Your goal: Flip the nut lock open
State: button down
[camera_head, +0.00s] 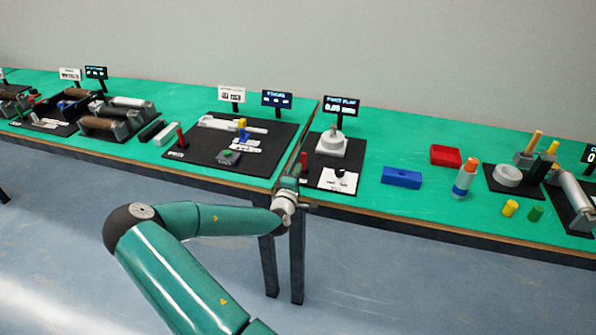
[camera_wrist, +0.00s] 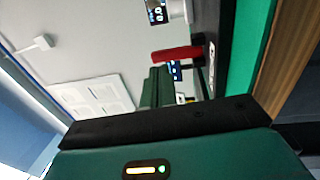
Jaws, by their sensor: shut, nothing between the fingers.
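A red upright lever (camera_head: 304,165) stands at the left edge of a small black board (camera_head: 318,184); I take it as the nut lock, though no label on it is readable. In the wrist view the red lever (camera_wrist: 178,54) lies just beyond my fingertips; I cannot tell if they touch it. My gripper (camera_head: 294,160) is at the front left of this board, beside the lever. In the wrist view my gripper (camera_wrist: 158,78) looks shut and empty. A white round part on a square base (camera_head: 333,143) stands behind on the same board.
A display (camera_head: 342,104) stands behind the board. A blue block (camera_head: 402,178), red block (camera_head: 445,156) and cylinder (camera_head: 464,181) stand right. The table's front edge runs below my gripper.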

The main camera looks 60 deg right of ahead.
jog(key=s+a, duration=0.1)
jog(key=a, duration=0.9)
jog(key=shift+s+r, duration=0.15)
jog(key=shift+s, duration=0.1)
